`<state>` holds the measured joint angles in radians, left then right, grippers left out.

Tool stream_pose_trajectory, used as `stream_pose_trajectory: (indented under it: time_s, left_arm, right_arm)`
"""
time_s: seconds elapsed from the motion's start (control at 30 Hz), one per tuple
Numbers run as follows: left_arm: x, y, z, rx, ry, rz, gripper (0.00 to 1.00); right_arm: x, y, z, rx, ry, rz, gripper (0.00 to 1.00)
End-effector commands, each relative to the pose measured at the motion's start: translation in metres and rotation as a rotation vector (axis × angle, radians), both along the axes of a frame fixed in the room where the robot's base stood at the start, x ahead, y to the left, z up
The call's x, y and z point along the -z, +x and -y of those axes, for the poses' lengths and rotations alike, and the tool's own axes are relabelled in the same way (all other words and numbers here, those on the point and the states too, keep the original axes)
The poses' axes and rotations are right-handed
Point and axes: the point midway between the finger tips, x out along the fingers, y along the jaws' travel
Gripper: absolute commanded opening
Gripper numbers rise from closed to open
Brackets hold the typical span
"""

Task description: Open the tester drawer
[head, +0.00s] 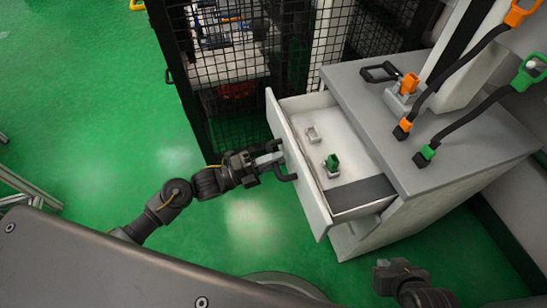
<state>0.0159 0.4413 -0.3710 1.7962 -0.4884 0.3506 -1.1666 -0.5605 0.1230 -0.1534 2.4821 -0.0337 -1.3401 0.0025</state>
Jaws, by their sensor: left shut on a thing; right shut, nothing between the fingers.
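The tester drawer (300,165) stands pulled out to the left from the grey tester cabinet (440,205), so its inside is visible. Its dark handle (287,177) is on the outer face of the drawer front. My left gripper (276,160) is at the drawer front and shut on the handle; the fingertips are partly hard to make out. Inside the drawer are a small grey block (313,135) and a holder with a green piece (332,162). My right gripper (385,277) is shut and empty, low in front of the cabinet, apart from it.
On the cabinet top are a dark handle (378,71), an orange connector in a grey block (407,85), and black cables with orange (403,128) and green (425,154) plugs. A black mesh cage (215,80) stands behind. Green floor (90,110) is free at the left.

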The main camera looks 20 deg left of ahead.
Motion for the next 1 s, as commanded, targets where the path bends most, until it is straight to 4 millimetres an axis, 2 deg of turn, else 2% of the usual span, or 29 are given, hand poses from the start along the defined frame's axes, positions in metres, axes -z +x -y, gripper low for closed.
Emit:
stream_pose_trajectory:
  time_s: [0.27, 0.3, 0.43, 0.77, 0.87, 1.0]
  left_arm:
    - [0.0, -0.001, 0.0, 0.002, 0.001, -0.001, 0.0]
    - [0.0, -0.001, -0.001, 0.001, 0.0, -0.001, 0.2]
    - [0.0, -0.001, -0.001, 0.0, 0.0, -0.001, 0.35]
    - [0.001, -0.002, -0.004, -0.001, 0.001, -0.001, 0.35]
    - [0.004, -0.009, -0.014, -0.002, 0.002, -0.003, 0.35]
    - [0.01, -0.023, -0.037, -0.001, 0.004, -0.004, 0.35]
  right_arm:
    - [0.0, 0.0, 0.0, 0.0, -0.001, -0.003, 0.0]
    - [0.0, -0.001, 0.0, 0.0, -0.001, -0.004, 0.0]
    - [0.001, -0.003, 0.0, 0.001, -0.001, -0.009, 0.0]
    - [0.003, -0.007, 0.001, 0.001, -0.002, -0.019, 0.0]
    - [0.003, -0.006, 0.001, 0.001, -0.001, -0.016, 0.0]
    - [0.003, -0.004, 0.0, -0.001, 0.001, -0.004, 0.0]
